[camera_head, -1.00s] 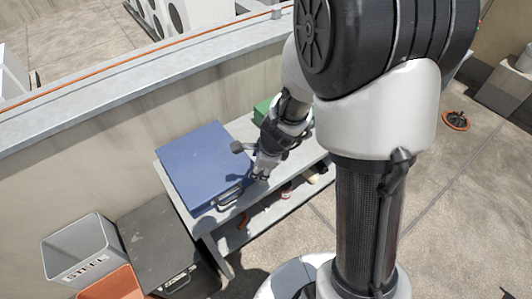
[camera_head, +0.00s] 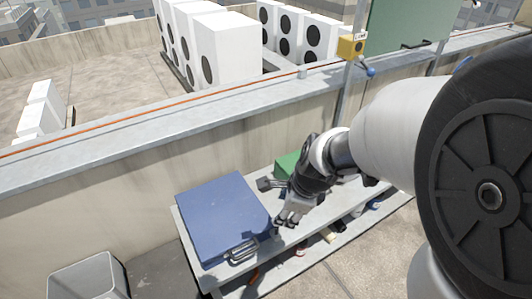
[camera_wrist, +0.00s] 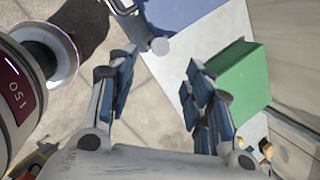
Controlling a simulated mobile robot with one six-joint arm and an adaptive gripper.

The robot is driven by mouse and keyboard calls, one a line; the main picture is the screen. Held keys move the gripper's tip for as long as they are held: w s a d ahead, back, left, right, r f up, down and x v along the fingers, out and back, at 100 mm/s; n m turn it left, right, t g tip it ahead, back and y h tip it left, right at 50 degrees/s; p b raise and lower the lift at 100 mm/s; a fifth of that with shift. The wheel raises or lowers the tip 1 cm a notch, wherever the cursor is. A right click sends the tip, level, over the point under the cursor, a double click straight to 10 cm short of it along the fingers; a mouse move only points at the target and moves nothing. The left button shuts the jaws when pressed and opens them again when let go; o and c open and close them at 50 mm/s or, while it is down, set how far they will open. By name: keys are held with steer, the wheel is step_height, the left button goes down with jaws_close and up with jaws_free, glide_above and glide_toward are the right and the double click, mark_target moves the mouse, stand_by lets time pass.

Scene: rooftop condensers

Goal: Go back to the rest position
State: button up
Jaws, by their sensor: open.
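My gripper (camera_head: 288,218) hangs over the front right of the blue case (camera_head: 222,215), above the bench. In the wrist view my gripper (camera_wrist: 155,98) has its two fingers spread wide apart with nothing between them. Behind the fingers in that view lie the pale floor and the bench top. The blue case is closed and lies flat on the bench, with its handle facing the front. Its edge shows at the top of the wrist view (camera_wrist: 180,10).
A green box (camera_head: 287,163) stands on the grey bench (camera_head: 345,205), behind my arm, and shows in the wrist view. Several small things lie on the lower shelf. A grey bin (camera_head: 88,278) stands at the lower left. A parapet wall (camera_head: 120,125) runs behind the bench.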

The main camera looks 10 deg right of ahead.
steer(key=s+r+n, duration=0.6)
steer(key=s+n, duration=0.2)
steer(key=n, duration=0.3)
steer(key=s+r+n+h, duration=0.1)
steer(key=s+r+n, duration=0.4)
steer(key=s+n, duration=0.4)
steer(key=n, duration=0.2)
steer(key=shift+a+r+n+t, duration=0.3)
steer(key=shift+a+r+t, duration=0.1)
steer(key=shift+s, duration=0.1)
